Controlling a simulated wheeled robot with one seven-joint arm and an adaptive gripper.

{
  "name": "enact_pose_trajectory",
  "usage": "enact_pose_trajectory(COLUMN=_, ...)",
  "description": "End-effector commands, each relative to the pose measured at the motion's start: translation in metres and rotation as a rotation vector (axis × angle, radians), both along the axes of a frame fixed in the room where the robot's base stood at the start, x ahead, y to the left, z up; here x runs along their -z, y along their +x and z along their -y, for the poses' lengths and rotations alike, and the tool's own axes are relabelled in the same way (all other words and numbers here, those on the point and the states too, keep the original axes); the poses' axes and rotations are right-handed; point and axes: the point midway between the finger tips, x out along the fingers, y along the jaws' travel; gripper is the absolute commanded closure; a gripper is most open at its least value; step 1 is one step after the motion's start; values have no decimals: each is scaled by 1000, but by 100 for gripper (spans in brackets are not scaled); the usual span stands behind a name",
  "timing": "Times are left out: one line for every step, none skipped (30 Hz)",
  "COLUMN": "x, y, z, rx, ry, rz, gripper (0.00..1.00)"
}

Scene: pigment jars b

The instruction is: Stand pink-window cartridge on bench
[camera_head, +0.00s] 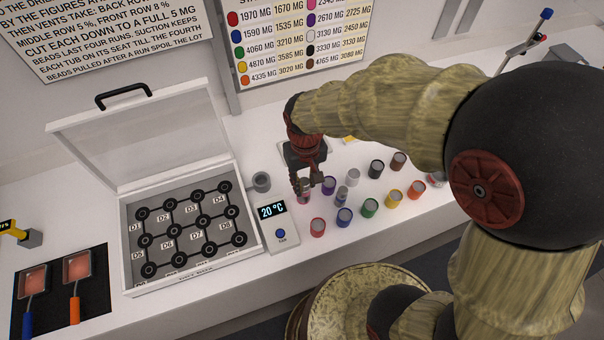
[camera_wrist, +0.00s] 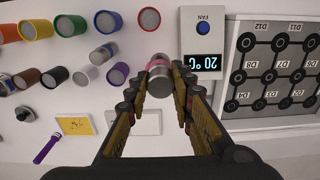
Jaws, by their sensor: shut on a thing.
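My gripper (camera_head: 309,186) is over the white bench, just right of the temperature box. In the wrist view its two fingers (camera_wrist: 162,98) are closed around the pink-window cartridge (camera_wrist: 160,80), a grey cylinder with a pink band. The cartridge also shows in the head view (camera_head: 303,196), partly hidden by the fingers. Whether its lower end touches the bench cannot be told. The white bench (camera_head: 283,175) lies under it.
The temperature box (camera_head: 279,222) and open case (camera_head: 128,230) are to the left.

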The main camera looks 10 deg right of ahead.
Motion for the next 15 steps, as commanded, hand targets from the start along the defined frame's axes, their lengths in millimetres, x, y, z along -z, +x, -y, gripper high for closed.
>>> enact_pose_trajectory(x=6, y=10, z=1, rx=4, ry=-1, rz=-3, gripper=100)
enact_pose_trajectory(x=9, y=16, z=1, rx=4, ry=-1, rz=-4, gripper=100)
enact_pose_trajectory(x=12, y=24, z=1, rx=5, ry=-1, rz=-4, gripper=100)
enact_pose_trajectory(x=15, y=31, z=1, rx=4, ry=-1, rz=-5, gripper=100)
enact_pose_trajectory(x=18, y=37, z=2, rx=4, ry=-1, rz=-4, gripper=100)
enact_pose_trajectory(x=22, y=46, z=2, rx=3, ry=-1, rz=-4, gripper=100)
enact_pose_trajectory(x=24, y=52, z=2, rx=3, ry=-1, rz=-4, gripper=100)
enact_pose_trajectory(x=27, y=59, z=2, rx=3, ry=-1, rz=-3, gripper=100)
enact_pose_trajectory(x=31, y=67, z=3, rx=4, ry=-1, rz=-3, gripper=100)
enact_pose_trajectory(x=33, y=74, z=3, rx=4, ry=0, rz=-2, gripper=100)
enact_pose_trajectory(x=37, y=80, z=3, rx=3, ry=-1, rz=-3, gripper=100)
enact_pose_trajectory(x=45, y=85, z=3, rx=2, ry=-1, rz=-5, gripper=100)
enact_pose_trajectory(x=51, y=89, z=3, rx=2, ry=-1, rz=-6, gripper=100)
enact_pose_trajectory(x=57, y=94, z=3, rx=2, ry=-1, rz=-6, gripper=100)
enact_pose_trajectory(x=63, y=100, z=3, rx=2, ry=-1, rz=-4, gripper=100)
